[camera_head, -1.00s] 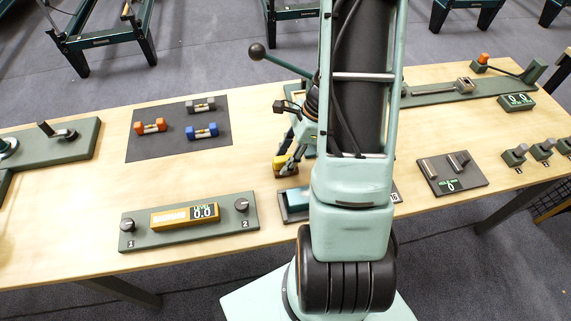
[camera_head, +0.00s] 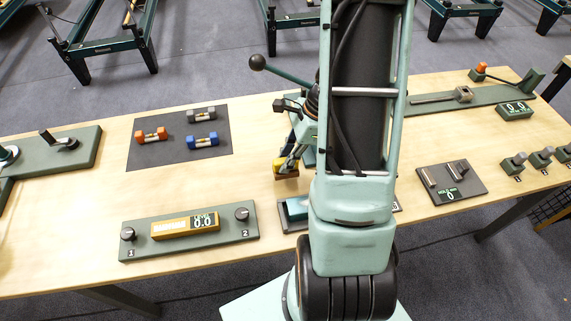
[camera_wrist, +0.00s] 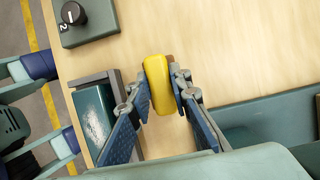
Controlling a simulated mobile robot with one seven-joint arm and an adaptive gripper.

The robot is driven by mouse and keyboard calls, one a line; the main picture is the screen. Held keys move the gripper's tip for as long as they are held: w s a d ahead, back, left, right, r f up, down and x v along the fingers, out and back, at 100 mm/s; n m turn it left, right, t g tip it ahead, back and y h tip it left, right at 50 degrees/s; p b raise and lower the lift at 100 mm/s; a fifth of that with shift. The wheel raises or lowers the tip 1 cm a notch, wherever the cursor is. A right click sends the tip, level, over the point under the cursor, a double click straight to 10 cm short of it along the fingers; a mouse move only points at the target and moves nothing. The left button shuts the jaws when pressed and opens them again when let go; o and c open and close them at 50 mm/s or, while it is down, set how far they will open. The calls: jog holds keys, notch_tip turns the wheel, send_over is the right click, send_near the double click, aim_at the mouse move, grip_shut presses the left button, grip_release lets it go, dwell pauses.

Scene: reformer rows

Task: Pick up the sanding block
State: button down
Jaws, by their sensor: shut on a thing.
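The sanding block (camera_head: 286,171), yellow on top with a brown side, is at the fingertips of my gripper (camera_head: 289,162) near the middle of the table. In the wrist view the yellow block (camera_wrist: 160,84) sits between the two blue-padded fingers of my gripper (camera_wrist: 162,90). A finger is against each side, and the gripper is shut on it. I cannot tell whether the block's underside touches the table. My own arm hides part of the table behind it.
A grey-framed holder with a teal surface (camera_wrist: 94,116) stands close beside the block. A panel with two knobs (camera_head: 188,237) is to the left. A dark mat (camera_head: 180,154) with small dumbbells lies behind it. Bare wood (camera_head: 255,185) is left of my gripper.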

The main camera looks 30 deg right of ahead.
jog(key=s+r+p, duration=0.1)
jog(key=s+r, duration=0.8)
jog(key=s, duration=0.5)
jog(key=shift+r, duration=0.2)
jog(key=c, duration=2.4)
grip_release()
grip_shut()
jog(key=shift+w+r+p, duration=0.1)
jog(key=shift+w+p, duration=0.05)
jog(key=shift+p, duration=0.15)
